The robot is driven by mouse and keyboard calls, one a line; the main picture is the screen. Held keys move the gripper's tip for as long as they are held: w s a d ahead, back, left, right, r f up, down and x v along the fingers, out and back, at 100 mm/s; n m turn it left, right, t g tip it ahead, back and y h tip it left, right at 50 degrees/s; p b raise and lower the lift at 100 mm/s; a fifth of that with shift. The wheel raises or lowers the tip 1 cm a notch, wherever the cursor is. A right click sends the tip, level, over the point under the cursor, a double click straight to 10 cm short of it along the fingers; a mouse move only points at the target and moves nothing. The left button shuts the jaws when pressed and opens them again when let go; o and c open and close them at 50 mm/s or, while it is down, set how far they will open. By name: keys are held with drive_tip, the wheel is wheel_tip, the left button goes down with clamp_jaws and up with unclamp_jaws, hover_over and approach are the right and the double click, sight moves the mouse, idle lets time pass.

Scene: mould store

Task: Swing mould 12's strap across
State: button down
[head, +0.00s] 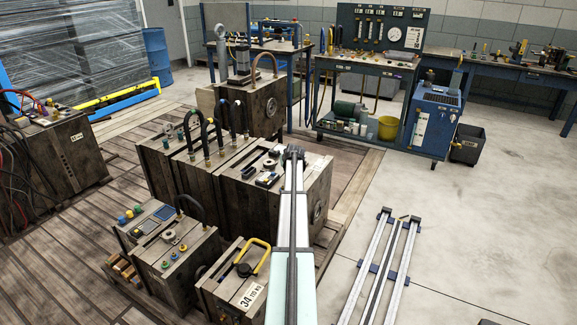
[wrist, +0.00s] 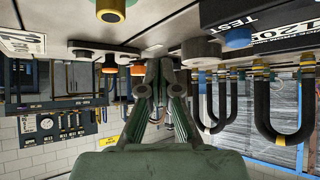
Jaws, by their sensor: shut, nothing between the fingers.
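In the wrist view, which is upside down, my gripper (wrist: 166,68) is shut and empty, close by the top fittings of a mould. An orange-collared knob (wrist: 109,66), a round grey fitting (wrist: 200,52) and a blue cap (wrist: 237,38) are around its tips. I cannot tell whether it touches any. In the head view, my pale arm rises in front of a dark mould (head: 248,198) in the middle group; my fingertips cannot be made out there.
Black looped hoses (head: 207,134) stand left of that mould; they also show in the wrist view (wrist: 285,125). A mould marked 34 (head: 226,290) with a yellow handle (head: 258,257) stands in front. A blue trolley (head: 428,125) stands behind. Floor at right is mostly clear beyond rails (head: 378,268).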

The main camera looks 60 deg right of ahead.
drive_tip(key=a+r, duration=0.3)
drive_tip(key=a, duration=0.1)
drive_tip(key=shift+s+r, duration=0.25)
drive_tip(key=shift+s, duration=0.05)
drive_tip(key=shift+d, duration=0.1)
